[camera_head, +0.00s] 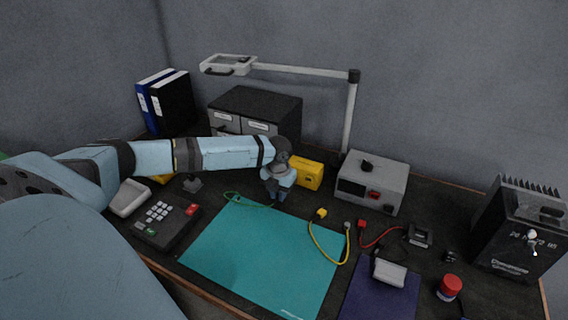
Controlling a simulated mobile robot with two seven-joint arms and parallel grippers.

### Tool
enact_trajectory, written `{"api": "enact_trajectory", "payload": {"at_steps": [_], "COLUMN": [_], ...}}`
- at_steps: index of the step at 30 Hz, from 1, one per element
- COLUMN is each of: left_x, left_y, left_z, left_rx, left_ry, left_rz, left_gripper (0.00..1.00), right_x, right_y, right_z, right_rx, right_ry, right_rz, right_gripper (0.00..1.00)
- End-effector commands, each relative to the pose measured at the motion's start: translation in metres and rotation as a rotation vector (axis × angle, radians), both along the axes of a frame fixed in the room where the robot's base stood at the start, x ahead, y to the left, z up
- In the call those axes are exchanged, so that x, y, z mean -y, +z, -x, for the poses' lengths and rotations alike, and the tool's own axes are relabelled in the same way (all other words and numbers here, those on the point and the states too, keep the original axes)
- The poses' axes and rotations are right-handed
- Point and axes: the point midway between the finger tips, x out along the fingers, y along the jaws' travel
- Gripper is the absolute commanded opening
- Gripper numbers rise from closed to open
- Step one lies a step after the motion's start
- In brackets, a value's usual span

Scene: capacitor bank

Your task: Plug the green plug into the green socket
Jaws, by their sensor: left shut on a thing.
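My left gripper (274,202) reaches in over the back edge of the teal mat, pointing down. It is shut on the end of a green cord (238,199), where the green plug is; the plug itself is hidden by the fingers. The cord loops to the left of the gripper along the back of the mat. I cannot make out a green socket; the arm covers part of the table behind it. My right gripper is not in view.
A yellow box (306,172) stands just right of my left gripper, with a grey power unit (371,182) beyond. Yellow (327,246) and red (379,238) cords lie to the right. A keypad phone (166,225) is at left. The teal mat (255,260) is mostly clear.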

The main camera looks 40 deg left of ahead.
Motion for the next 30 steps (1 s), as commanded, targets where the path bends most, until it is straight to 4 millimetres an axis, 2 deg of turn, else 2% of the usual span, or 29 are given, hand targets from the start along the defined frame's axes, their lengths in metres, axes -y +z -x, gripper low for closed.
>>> {"api": "enact_trajectory", "payload": {"at_steps": [14,22,30], "left_x": [-0.001,-0.008,-0.015], "left_y": [-0.002,-0.005,-0.005], "left_z": [-0.002,-0.021,-0.044], "left_rx": [0.001,0.003,0.002], "left_ry": [-0.003,-0.002,-0.002], "left_rz": [0.000,-0.002,-0.001], "left_gripper": [0.00,0.00,0.00], "right_x": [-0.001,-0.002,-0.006], "right_y": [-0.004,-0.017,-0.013], "right_z": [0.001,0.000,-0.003], "right_rx": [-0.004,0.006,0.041], "right_ry": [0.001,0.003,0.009], "right_rz": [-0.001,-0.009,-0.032], "right_gripper": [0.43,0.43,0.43]}}
